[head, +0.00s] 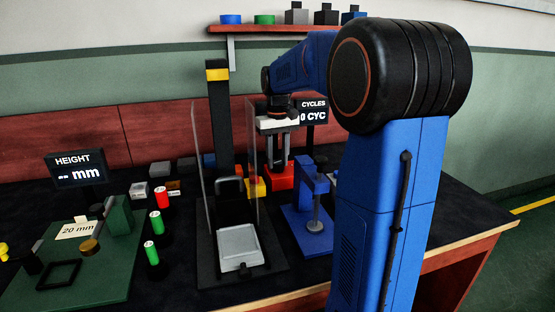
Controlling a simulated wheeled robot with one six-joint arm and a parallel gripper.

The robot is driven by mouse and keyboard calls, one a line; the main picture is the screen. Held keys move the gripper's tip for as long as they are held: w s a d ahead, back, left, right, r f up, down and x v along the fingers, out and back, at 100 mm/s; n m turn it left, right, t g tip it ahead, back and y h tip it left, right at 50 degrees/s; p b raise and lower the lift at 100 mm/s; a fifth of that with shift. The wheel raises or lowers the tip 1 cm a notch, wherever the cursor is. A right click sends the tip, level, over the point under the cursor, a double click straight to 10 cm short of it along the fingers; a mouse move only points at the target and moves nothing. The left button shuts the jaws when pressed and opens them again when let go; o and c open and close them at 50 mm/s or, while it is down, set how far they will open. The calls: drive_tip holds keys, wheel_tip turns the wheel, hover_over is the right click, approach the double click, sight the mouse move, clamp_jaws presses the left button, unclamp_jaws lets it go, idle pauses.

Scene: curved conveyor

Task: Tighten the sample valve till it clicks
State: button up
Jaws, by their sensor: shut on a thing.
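My gripper (280,163) points down at the back middle of the bench, under its white mount. Its dark fingers are shut on a small part at the red block (282,180). I take this part to be the sample valve, but the fingers hide most of it and its turn position cannot be told. A display reading "CYCLES" and "0 CYC" (314,110) stands just behind and right of the gripper, partly covered by my arm.
A black press-like stand with clear side panels and a grey tray (239,246) is left of the gripper. A blue clamp stand (313,205) is in front. A height display (76,168), a green plate (75,275) and red and green cylinders are at left. A shelf (285,27) hangs above.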

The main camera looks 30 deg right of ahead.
sight(278, 162)
drive_tip(key=shift+m, duration=1.1)
drive_tip(key=o, duration=1)
drive_tip(key=shift+o, duration=0.2)
drive_tip(key=shift+r, duration=0.15)
wheel_tip(278, 162, up, 17)
drive_tip(key=shift+r, duration=0.1)
